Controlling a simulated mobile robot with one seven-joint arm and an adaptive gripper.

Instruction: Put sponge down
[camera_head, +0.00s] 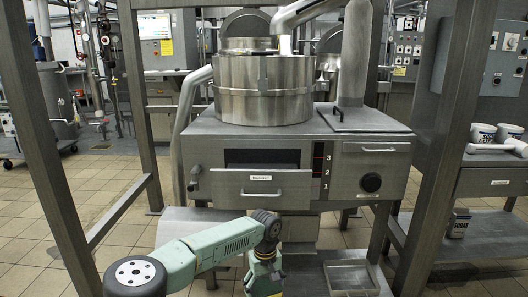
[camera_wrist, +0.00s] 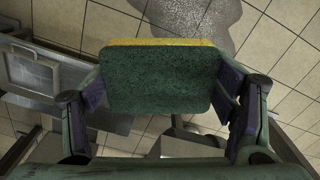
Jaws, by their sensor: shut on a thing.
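The sponge (camera_wrist: 160,78) is in the wrist view, with a dark green scouring face and a yellow edge along its top. My gripper (camera_wrist: 163,95) is shut on it, with a finger pad at its left and right sides. Tiled floor shows well below the sponge, so it is held in the air. In the head view my green arm reaches low in front of the mixer, and my gripper (camera_head: 264,280) is partly cut off at the bottom edge. The sponge cannot be made out there.
A steel jacketed mixer (camera_head: 264,90) stands on a cabinet with a partly open drawer (camera_head: 262,190). A low metal tray (camera_head: 349,278) lies at lower right. A side table (camera_head: 495,160) with white tubs is at far right. Dark frame posts (camera_head: 45,150) flank the mixer. A wet patch (camera_wrist: 190,15) marks the floor.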

